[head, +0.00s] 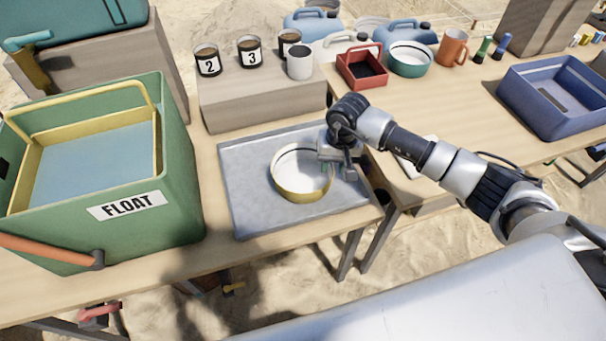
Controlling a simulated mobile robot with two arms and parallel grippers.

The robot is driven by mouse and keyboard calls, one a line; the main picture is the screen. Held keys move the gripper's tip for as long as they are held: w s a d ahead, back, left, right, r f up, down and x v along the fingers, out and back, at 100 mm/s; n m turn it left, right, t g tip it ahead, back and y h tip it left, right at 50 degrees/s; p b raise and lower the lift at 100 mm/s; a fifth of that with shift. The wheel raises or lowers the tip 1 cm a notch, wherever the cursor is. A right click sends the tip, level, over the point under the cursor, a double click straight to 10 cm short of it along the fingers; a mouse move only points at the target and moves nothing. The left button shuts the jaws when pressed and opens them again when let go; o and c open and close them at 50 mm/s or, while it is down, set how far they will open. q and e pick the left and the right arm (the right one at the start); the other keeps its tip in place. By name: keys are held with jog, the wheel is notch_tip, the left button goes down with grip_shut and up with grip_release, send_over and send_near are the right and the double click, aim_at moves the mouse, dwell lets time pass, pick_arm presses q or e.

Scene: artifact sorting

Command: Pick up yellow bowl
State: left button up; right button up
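The yellow bowl (299,194), with a white inside, sits upright on a grey metal tray (250,207) in the middle of the head view. My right gripper (342,168) reaches in from the right and is at the bowl's right rim. Its fingers point down and overlap the rim in the picture. I cannot tell whether they touch the bowl or how far apart they are. My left gripper is not in view.
A green FLOAT box (180,190) with a yellow-framed tray stands left. A block (262,105) behind holds numbered jars and a grey cup. A red tray (362,70), teal-rimmed bowl (409,60), orange mug (453,48) and blue bin (555,95) stand on the right table.

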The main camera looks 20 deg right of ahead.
aim_at(333, 169)
notch_tip(333, 169, down, 4)
jog(key=shift+w+a+f, duration=0.1)
grip_shut()
dwell(0.4)
